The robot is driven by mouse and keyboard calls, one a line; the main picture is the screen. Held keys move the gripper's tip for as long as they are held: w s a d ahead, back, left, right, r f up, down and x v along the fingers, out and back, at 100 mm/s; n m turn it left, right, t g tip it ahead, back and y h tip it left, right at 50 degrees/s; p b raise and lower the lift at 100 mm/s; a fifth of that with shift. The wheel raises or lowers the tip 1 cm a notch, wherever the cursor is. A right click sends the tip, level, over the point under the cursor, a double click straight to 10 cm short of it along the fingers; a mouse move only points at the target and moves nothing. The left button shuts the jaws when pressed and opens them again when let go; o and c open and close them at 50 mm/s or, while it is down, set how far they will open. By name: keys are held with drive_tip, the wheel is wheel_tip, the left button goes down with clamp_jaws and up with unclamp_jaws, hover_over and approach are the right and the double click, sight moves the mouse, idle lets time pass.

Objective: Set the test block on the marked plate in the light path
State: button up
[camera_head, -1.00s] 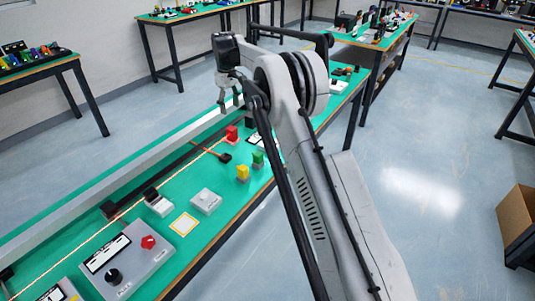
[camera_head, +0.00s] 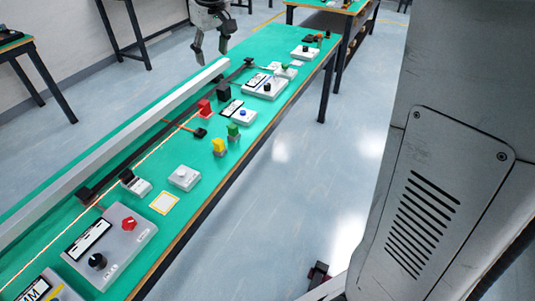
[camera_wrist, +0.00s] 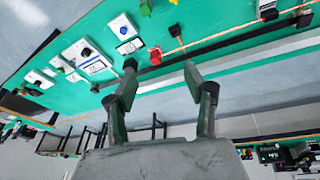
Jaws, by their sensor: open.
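A thin orange-red light line (camera_head: 95,208) runs along the green bench to a red block (camera_head: 204,107). A yellow block (camera_head: 219,147) and a green block (camera_head: 233,131) stand nearer the bench's front edge. Which block is the test block I cannot tell. A white square plate with a yellow border (camera_head: 164,202) lies bare in front of the line. My gripper (camera_head: 211,50) is open and empty, above the bench's rear side beyond the red block. In the wrist view my gripper (camera_wrist: 159,66) has spread fingers, with the red block (camera_wrist: 155,56) visible between them.
A long grey rail (camera_head: 100,150) runs along the bench behind the line. A grey control box with red and black knobs (camera_head: 110,245) stands at the left. A small box with a button (camera_head: 184,177) stands by the plate. A dark piece (camera_head: 199,132) lies near the red block.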

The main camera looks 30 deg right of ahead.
drive_tip(key=s+m+t, duration=0.2)
drive_tip(key=s, duration=1.5)
drive_tip(key=s+f, duration=0.5)
drive_tip(key=s, duration=0.2)
drive_tip(key=s+f+m+t, duration=0.1)
drive_tip(key=s+f, duration=0.3)
drive_tip(key=s, duration=0.3)
drive_tip(key=shift+s+f+t, duration=0.3)
drive_tip(key=shift+s+f, duration=0.1)
